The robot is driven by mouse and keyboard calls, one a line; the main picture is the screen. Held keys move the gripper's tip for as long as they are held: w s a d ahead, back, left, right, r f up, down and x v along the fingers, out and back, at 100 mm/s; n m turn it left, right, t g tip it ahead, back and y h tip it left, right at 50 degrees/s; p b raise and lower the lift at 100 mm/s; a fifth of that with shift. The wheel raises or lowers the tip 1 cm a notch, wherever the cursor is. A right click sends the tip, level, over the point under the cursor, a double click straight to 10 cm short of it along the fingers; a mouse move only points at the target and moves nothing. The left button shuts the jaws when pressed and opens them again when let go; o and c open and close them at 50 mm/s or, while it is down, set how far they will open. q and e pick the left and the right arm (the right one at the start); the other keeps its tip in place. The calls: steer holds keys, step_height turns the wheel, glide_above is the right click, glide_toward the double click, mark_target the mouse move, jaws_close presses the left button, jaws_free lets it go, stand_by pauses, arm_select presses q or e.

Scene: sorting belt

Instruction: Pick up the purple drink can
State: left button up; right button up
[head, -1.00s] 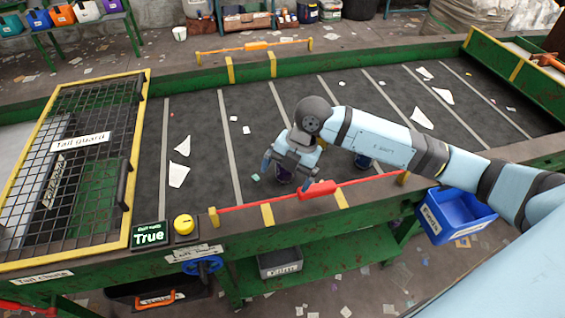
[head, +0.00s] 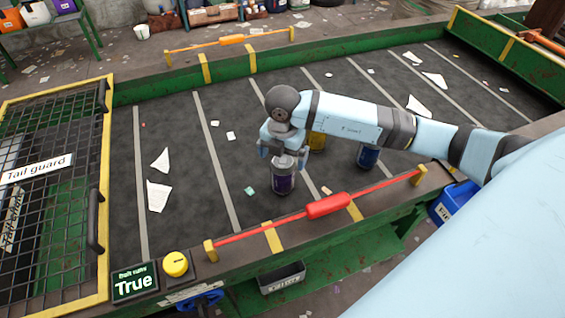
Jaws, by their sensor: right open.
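The purple drink can (head: 283,182) stands upright on the dark belt, near the front edge behind the red bar. My right gripper (head: 283,153) is directly above it, pointing down, with its jaws open around or just over the can's top. I cannot tell whether the fingers touch the can. A yellow can (head: 317,141) stands behind it to the right, partly hidden by my right arm. A blue can (head: 368,156) stands further right below the arm. My left gripper is not in view.
A red bar with a thick red grip (head: 328,205) runs along the belt's front edge. A mesh tail guard (head: 50,190) covers the left end. Paper scraps lie on the belt (head: 190,130).

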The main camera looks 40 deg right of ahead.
mark_target(282, 171)
steer(key=shift+f, duration=0.85)
step_height(282, 171, down, 5)
steer(key=b, duration=0.3)
steer(key=shift+w+r+b, duration=0.1)
steer(key=shift+b, duration=0.25)
steer(key=shift+r, duration=0.1)
steer(key=c, duration=1)
